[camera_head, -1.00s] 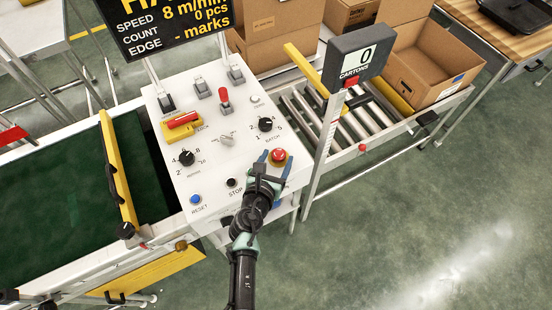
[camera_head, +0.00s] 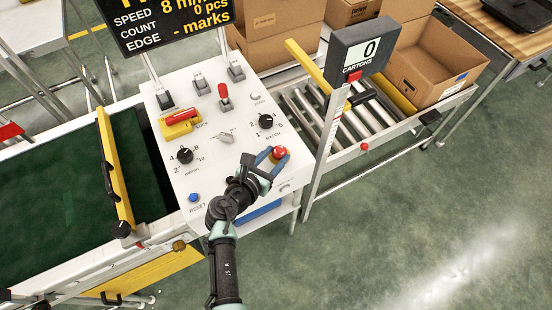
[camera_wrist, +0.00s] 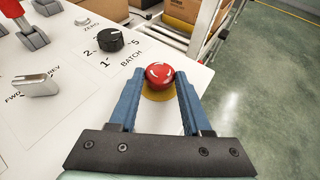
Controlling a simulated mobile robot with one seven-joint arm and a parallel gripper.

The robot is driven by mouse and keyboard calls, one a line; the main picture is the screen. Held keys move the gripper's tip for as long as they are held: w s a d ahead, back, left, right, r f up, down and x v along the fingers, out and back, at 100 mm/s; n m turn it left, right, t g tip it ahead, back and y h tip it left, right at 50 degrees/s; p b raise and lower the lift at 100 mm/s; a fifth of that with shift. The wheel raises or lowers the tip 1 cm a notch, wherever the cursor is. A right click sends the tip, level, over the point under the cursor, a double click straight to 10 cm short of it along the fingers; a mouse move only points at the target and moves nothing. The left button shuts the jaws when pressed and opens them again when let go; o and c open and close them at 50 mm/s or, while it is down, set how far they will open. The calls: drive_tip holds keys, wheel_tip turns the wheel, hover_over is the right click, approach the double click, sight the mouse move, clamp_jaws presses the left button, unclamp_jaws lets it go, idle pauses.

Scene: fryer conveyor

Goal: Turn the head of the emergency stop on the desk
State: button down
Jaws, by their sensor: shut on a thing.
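The emergency stop is a red mushroom head (camera_head: 279,152) on a yellow base, at the right edge of the white control desk (camera_head: 215,170). In the wrist view the red head (camera_wrist: 159,74) shows white arrow marks, with the yellow base partly visible below it. My gripper (camera_head: 267,156) reaches it from the lower left. Its blue fingers (camera_wrist: 158,84) lie on either side of the head, and their tips are closed on it. The head stands upright on the desk.
A black BATCH knob (camera_head: 265,121) sits just behind the emergency stop. A blue RESET button (camera_head: 194,197) is left of my arm. The CARTONS display post (camera_head: 325,150) stands close at the right, beside the roller conveyor (camera_head: 350,125).

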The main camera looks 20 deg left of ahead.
drive_tip(key=m+h+b, duration=0.1)
drive_tip(key=a+m+h+b, duration=0.1)
drive_tip(key=m+h, duration=0.1)
drive_tip(key=shift+w+f+g, duration=0.1)
drive_tip(key=shift+w+g, duration=0.05)
drive_tip(key=shift+g, duration=0.25)
drive_tip(key=shift+m+g+h+b, duration=0.6)
drive_tip(key=shift+m+h+b, duration=0.55)
drive_tip(key=shift+h, duration=0.25)
drive_tip(key=shift+c, duration=1.7)
unclamp_jaws()
drive_tip(key=shift+a, duration=0.1)
drive_tip(key=v, duration=1.3)
drive_tip(key=shift+p, duration=0.3)
